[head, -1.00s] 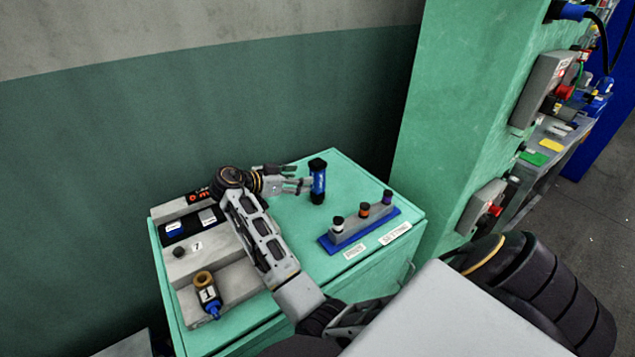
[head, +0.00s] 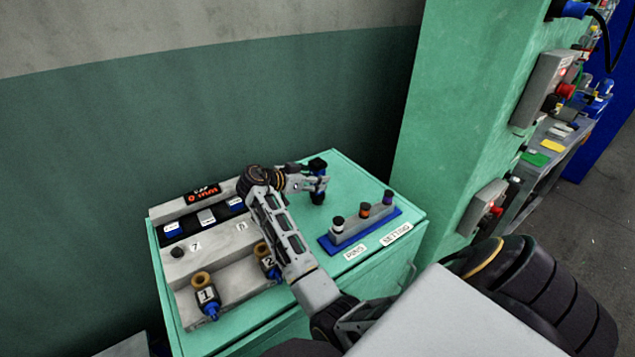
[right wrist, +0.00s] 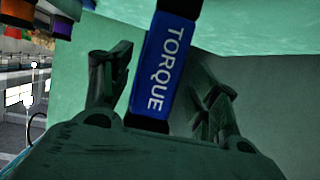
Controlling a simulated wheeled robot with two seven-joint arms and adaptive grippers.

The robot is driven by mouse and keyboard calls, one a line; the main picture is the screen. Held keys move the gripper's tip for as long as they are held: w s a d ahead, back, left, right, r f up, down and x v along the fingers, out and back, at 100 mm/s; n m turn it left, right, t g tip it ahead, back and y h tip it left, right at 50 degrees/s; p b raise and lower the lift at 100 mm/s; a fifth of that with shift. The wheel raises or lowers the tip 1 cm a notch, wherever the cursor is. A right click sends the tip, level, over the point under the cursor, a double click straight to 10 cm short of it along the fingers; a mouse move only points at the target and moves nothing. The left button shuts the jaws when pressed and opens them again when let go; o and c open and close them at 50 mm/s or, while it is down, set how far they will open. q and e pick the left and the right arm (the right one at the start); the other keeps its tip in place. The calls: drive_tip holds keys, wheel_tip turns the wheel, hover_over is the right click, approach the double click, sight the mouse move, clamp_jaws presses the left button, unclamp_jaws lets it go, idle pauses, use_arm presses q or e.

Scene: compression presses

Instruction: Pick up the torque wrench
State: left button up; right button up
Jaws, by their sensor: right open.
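The torque wrench (head: 318,181) is a black upright cylinder with a blue band, standing on the green cabinet top. In the right wrist view its blue band reads TORQUE, and the wrench (right wrist: 166,65) lies between the two fingers. My right gripper (head: 314,184) is at the wrench, with its fingers on either side of it. In the right wrist view the gripper (right wrist: 165,90) is open, with a gap between the wrench and each finger. The fingers partly hide the wrench in the head view. My left gripper is not in view.
A blue-based rack (head: 360,230) with several coloured-top pins stands just right of the wrench. A grey fixture (head: 222,238) with a 0 mm display and numbered black-and-blue tools is on the left. A green column (head: 455,110) rises at the right.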

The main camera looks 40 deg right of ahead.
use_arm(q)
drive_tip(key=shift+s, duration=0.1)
use_arm(e)
drive_tip(key=shift+d, duration=0.1)
drive_tip(key=shift+d+f, duration=0.4)
drive_tip(key=shift+d, duration=0.1)
drive_tip(key=b+x, duration=0.1)
drive_tip(key=x, duration=0.1)
drive_tip(key=shift+s+d+f, duration=0.15)
drive_tip(key=shift+d+f, duration=0.35)
drive_tip(key=shift+d, duration=0.3)
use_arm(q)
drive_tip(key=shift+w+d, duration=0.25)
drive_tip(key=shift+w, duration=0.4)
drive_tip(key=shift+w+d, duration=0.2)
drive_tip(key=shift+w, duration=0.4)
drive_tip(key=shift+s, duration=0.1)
